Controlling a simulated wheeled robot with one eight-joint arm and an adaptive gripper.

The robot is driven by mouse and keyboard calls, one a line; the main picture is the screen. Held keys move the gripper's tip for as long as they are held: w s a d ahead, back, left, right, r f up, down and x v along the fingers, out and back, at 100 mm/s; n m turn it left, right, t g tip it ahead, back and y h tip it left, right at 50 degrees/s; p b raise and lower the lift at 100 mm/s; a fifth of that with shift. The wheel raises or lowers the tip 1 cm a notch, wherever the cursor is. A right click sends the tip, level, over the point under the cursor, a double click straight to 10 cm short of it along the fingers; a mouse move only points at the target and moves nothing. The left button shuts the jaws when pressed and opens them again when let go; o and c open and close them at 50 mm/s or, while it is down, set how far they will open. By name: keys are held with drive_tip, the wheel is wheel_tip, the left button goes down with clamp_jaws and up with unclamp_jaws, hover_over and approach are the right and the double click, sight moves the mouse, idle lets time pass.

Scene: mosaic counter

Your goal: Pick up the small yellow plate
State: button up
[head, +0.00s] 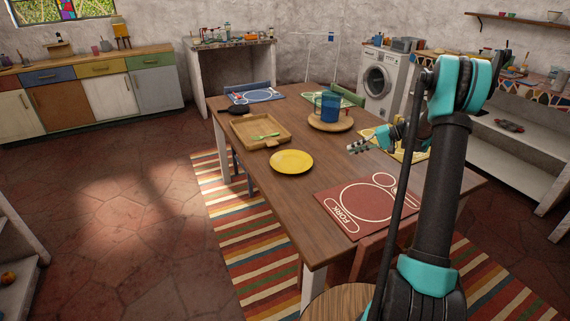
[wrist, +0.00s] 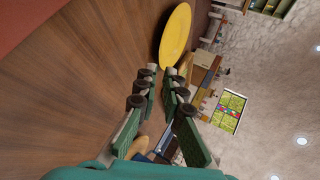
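The small yellow plate (head: 292,162) lies flat on the wooden table (head: 290,205), near its left edge. It also shows in the wrist view (wrist: 175,35), beyond my fingertips and at the top of the picture. My gripper (head: 352,148) is above the table, to the right of the plate and apart from it. In the wrist view my gripper (wrist: 162,78) has its two green fingers spread, with a gap between the tips and nothing held.
A wooden tray (head: 284,141) with a green utensil lies behind the plate. A blue pitcher (head: 328,106) stands on a round wooden board (head: 345,125). A red placemat (head: 350,226) lies at the near right. The tabletop in front of the plate is clear.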

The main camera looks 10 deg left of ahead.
drive_tip(key=w, duration=0.1)
approach(315, 165)
drive_tip(key=a, duration=0.3)
drive_tip(key=shift+a+r+y, duration=0.15)
drive_tip(key=shift+r+y, duration=0.15)
drive_tip(key=shift+r, duration=0.1)
drive_tip(key=shift+x, duration=3.05)
drive_tip(key=shift+w+f, duration=0.1)
drive_tip(key=shift+w, duration=0.05)
clamp_jaws()
